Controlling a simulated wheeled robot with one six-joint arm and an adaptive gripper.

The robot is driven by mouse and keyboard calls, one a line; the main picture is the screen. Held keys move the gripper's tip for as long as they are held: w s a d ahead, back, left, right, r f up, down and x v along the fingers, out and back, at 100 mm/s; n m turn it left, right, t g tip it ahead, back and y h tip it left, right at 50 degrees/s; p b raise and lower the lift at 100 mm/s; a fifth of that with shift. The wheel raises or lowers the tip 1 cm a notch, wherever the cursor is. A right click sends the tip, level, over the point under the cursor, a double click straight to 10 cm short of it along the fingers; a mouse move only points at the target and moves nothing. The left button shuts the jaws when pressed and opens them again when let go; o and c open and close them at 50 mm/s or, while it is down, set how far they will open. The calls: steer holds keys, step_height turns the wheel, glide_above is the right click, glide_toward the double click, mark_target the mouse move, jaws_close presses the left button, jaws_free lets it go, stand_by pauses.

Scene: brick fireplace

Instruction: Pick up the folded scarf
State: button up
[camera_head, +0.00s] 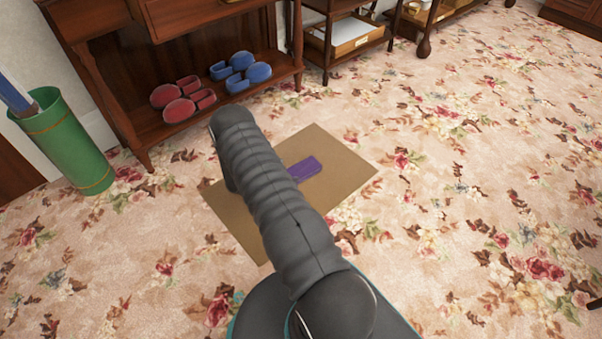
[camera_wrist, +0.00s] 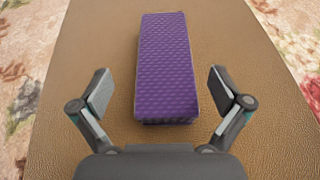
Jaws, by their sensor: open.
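The folded scarf is a purple, textured, oblong block (camera_wrist: 167,68) lying flat on a brown mat (camera_wrist: 220,45). In the head view, part of the scarf (camera_head: 305,168) shows on the mat (camera_head: 335,165) just right of my arm, which hides the rest. My gripper (camera_wrist: 160,92) is open in the wrist view. Its two fingers stand apart, one to the left and one to the right of the scarf's near end, with a gap on each side. Nothing is between the pads that I can see held. In the head view my gripper is hidden behind my arm.
A wooden shelf unit (camera_head: 125,120) stands behind the mat, with red slippers (camera_head: 182,100) and blue slippers (camera_head: 240,72) on its low shelf. A green bin (camera_head: 65,140) stands at left. A small stand (camera_head: 345,40) is at the back. The floral carpet (camera_head: 480,170) at right is clear.

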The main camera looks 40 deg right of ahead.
mark_target(296, 171)
steer(key=shift+s+f+b+x, duration=0.1)
steer(key=shift+f+b+x, duration=0.05)
steer(key=shift+x, duration=0.75)
steer(key=shift+s+f+b+x, duration=0.1)
steer(key=shift+x, duration=0.8)
steer(key=shift+s+f+b+x, duration=0.15)
steer(key=shift+x, duration=0.75)
steer(key=shift+a, duration=0.2)
steer(key=c, duration=1.2)
